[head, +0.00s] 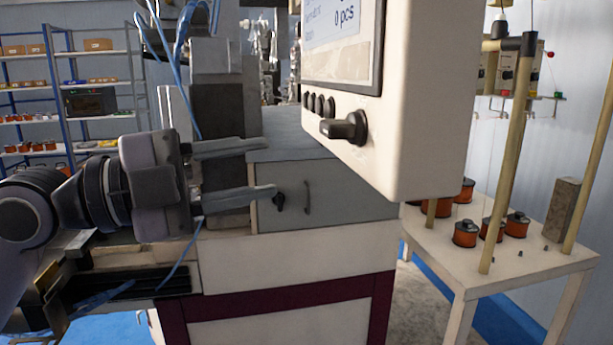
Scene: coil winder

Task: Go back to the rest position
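My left gripper (274,168) comes in from the left in the head view. Its two grey fingers point right and stand well apart, with nothing between them. The fingers are in front of the coil winder's grey housing (345,195), near its small black latch and handle; I cannot tell whether they touch it. My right gripper does not show.
A cream control panel (425,100) with a black knob (346,128) hangs close on the right. A white table (450,262) with copper wire spools (466,234) and poles stands further right. Shelves (95,85) stand at the back left. Blue wires hang near my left arm.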

